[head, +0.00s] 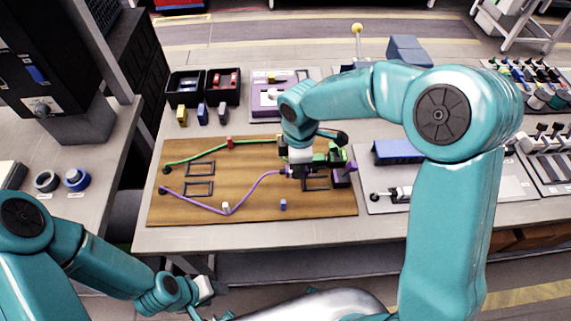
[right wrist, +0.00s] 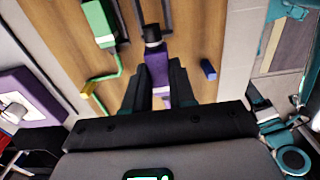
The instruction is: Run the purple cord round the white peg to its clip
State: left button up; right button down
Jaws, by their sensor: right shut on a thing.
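The purple cord (head: 190,200) starts at a dark anchor (head: 162,190) on the left of the wooden board. It bends round the near side of the small white peg (head: 226,206), then curves up and right to my right gripper (head: 297,170). In the right wrist view the gripper (right wrist: 158,92) is shut on a purple connector (right wrist: 156,68) with a dark band at its far end. A purple block (head: 343,178), perhaps the clip, shows just right of the gripper, partly hidden. My left gripper (head: 207,289) is low, in front of the table; its jaws are unclear.
The green cord (head: 190,158) runs past a red peg (head: 229,142) to a green block (right wrist: 100,22). A blue peg (head: 283,204) stands near the board's front edge. Black bins (head: 203,88) stand behind the board. A blue-topped fixture (head: 395,152) is at the right.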

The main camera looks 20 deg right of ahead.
jog(key=shift+s+d, duration=0.25)
jog(key=shift+d, duration=0.65)
jog(key=shift+s+d, duration=0.2)
jog(key=shift+d, duration=0.75)
jog(key=shift+s+d, duration=0.25)
jog(key=shift+d, duration=0.65)
jog(key=shift+w+a, duration=0.1)
jog(key=shift+a, duration=0.05)
jog(key=shift+f+b, duration=1.5)
jog(key=shift+f, duration=0.45)
jog(key=shift+f+b, duration=0.45)
jog(key=shift+f, duration=0.15)
jog(key=c, duration=0.9)
grip_release()
jog(key=shift+o, duration=0.2)
